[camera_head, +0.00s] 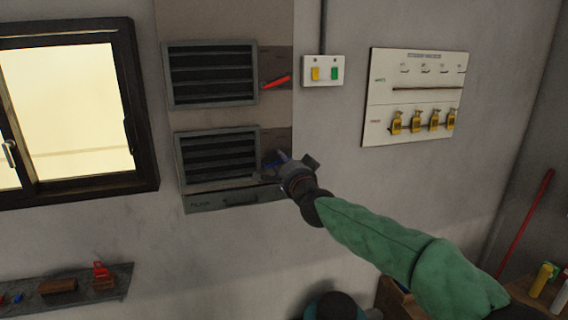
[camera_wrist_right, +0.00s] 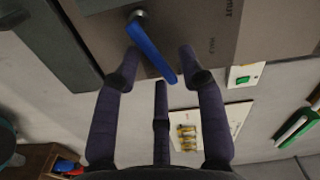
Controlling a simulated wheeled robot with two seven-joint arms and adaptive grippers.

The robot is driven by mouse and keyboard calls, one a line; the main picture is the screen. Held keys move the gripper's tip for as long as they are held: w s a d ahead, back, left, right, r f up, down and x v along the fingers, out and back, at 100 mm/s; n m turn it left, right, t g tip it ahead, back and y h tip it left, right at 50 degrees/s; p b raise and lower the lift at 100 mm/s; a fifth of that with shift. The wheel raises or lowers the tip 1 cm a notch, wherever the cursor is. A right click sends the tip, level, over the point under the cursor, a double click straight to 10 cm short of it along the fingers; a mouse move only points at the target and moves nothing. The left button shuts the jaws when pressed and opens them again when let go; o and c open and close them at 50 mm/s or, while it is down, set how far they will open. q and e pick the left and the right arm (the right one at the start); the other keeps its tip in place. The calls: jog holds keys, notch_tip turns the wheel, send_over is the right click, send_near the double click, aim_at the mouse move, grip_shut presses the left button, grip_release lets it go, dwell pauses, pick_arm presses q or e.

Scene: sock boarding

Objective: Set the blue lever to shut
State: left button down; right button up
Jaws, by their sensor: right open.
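The blue lever (camera_wrist_right: 150,50) shows in the right wrist view, running from a round pivot on a brown plate down between my fingers. Part of the blue lever (camera_head: 272,163) also shows in the head view, beside the lower vent (camera_head: 218,157), partly hidden by my gripper. My right gripper (camera_head: 288,165) is at the lever with its arm coming from the lower right. In the right wrist view its dark fingers (camera_wrist_right: 160,75) are spread apart around the lever's free end; contact is not clear. My left gripper is out of view.
A red lever (camera_head: 276,82) sits beside the upper vent (camera_head: 211,74). A switch box (camera_head: 323,71) with yellow and green switches and a board (camera_head: 415,97) with yellow padlocks hang to the right. A window (camera_head: 70,110) is left; a shelf (camera_head: 65,292) is below.

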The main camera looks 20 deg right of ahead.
jog(key=shift+w, duration=0.1)
grip_shut()
